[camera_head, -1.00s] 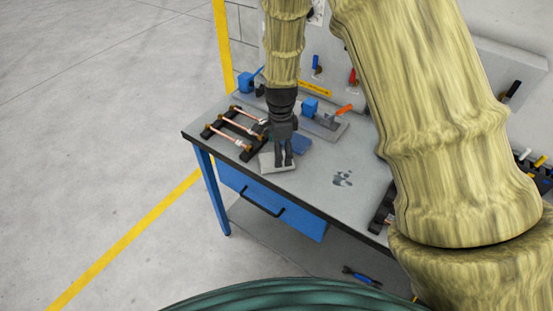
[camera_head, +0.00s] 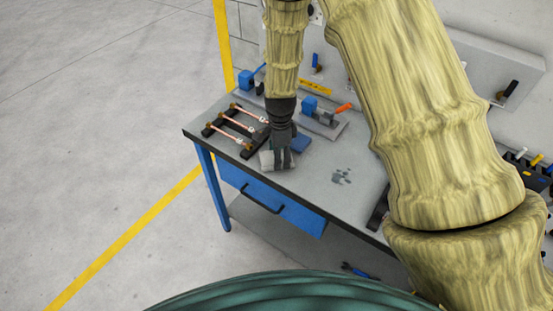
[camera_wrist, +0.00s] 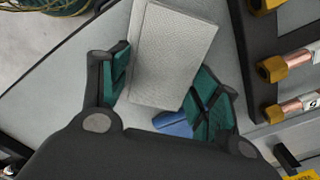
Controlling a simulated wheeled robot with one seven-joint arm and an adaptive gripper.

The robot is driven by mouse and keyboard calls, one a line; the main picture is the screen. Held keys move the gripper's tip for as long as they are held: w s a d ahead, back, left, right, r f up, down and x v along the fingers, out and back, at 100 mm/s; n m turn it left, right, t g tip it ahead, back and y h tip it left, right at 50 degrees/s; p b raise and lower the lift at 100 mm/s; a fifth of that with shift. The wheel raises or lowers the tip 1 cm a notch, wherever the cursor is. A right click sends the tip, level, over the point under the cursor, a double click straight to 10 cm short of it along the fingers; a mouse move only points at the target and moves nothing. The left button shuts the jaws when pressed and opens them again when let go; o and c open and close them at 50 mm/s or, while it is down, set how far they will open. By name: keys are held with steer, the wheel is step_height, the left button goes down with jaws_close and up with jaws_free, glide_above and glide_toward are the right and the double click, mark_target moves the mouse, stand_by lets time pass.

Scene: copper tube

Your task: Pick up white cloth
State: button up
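The white cloth (camera_head: 291,164), a folded pale rectangle, lies near the front edge of the workbench by its left end. In the wrist view the cloth (camera_wrist: 172,45) shows as a textured flat pad between my fingers. My gripper (camera_head: 279,162) points down over the cloth and covers part of it in the head view. In the wrist view my gripper (camera_wrist: 163,75) is open, with one green-padded finger on each side of the cloth. The left finger is close to the cloth's edge; I cannot tell whether it touches.
A blue pad (camera_head: 301,143) lies just behind the cloth. A black rack with copper tubes (camera_head: 235,125) stands to the left. Bare benchtop (camera_head: 318,175) lies to the right.

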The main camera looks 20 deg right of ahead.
steer(key=shift+r, duration=0.15)
steer(key=shift+c, duration=0.4)
steer(key=shift+r+b, duration=0.8)
steer(key=shift+r, duration=0.15)
steer(key=shift+s+r+b, duration=0.4)
steer(key=shift+r+b, duration=0.15)
steer(key=s+d+r+b, duration=0.1)
steer(key=s+b, duration=0.3)
steer(key=s, duration=1.1)
steer(key=shift+d+r+b, duration=0.3)
steer(key=shift+d+r, duration=0.05)
steer(key=shift+d, duration=0.25)
steer(key=shift+o, duration=1)
steer(key=shift+s, duration=0.1)
steer(key=shift+c, duration=0.5)
